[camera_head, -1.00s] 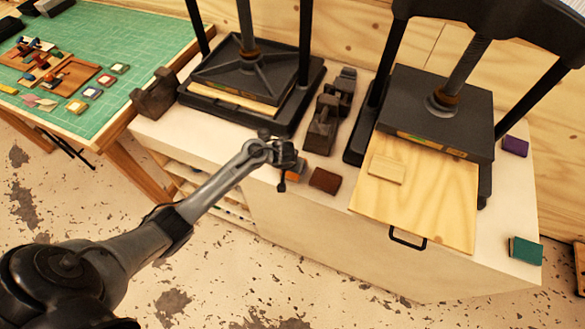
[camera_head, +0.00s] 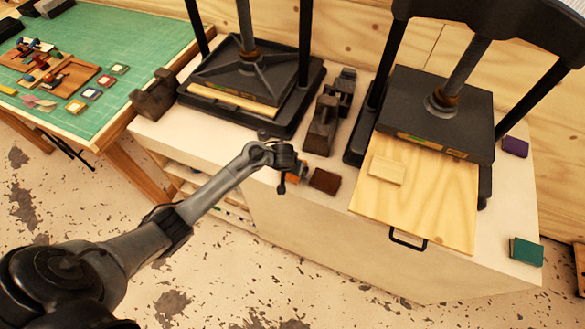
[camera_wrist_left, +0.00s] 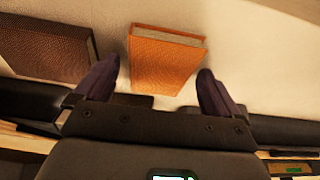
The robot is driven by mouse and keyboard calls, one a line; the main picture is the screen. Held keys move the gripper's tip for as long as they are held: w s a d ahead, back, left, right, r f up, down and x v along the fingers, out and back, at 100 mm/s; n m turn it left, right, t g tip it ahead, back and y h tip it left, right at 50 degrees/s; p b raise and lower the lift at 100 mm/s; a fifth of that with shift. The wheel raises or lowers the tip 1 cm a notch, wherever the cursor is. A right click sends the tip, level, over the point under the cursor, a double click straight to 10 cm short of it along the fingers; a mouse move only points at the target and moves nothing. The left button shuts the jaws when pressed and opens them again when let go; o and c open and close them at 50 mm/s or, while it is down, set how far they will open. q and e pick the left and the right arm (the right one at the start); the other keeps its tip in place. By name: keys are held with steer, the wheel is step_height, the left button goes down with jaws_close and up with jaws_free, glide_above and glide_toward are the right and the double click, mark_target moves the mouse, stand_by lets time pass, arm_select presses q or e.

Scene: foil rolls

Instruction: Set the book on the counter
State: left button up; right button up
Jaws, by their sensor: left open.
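An orange book (camera_wrist_left: 165,62) lies on the white counter (camera_wrist_left: 250,45). In the head view only a small part of the orange book (camera_head: 294,180) shows beside my gripper. My left gripper (camera_wrist_left: 157,84) is open, with its two dark fingers on either side of the orange book's near part; contact cannot be told. In the head view the left gripper (camera_head: 283,181) is low over the counter's front edge. A dark brown book (camera_head: 325,180) lies just right of it, and also shows in the wrist view (camera_wrist_left: 45,50). My right gripper is not in view.
Two black presses stand on the counter, the left press (camera_head: 240,75) and the right press (camera_head: 440,95). A cream block (camera_head: 386,171) lies on the right press's wooden board (camera_head: 430,205). A teal book (camera_head: 526,251) and a purple book (camera_head: 514,147) lie at the right. Dark metal weights (camera_head: 325,120) stand between the presses.

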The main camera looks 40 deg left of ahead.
arm_select(q)
steer(key=p+v, duration=0.5)
steer(key=v, duration=0.6)
steer(key=s+d+r+m, duration=0.1)
steer(key=s+d, duration=0.2)
steer(key=s, duration=0.5)
steer(key=s+d+r+m+h, duration=0.1)
steer(key=s+d, duration=0.3)
steer(key=s, duration=0.4)
steer(key=s+d+r+m, duration=0.3)
steer(key=s+d, duration=0.1)
steer(key=s, duration=0.4)
steer(key=shift+s+r+g, duration=0.2)
steer(key=shift+g, duration=0.1)
steer(key=shift+d+r, duration=0.1)
steer(key=shift+d, duration=0.05)
step_height(320, 180, up, 12)
steer(key=p, duration=1.2)
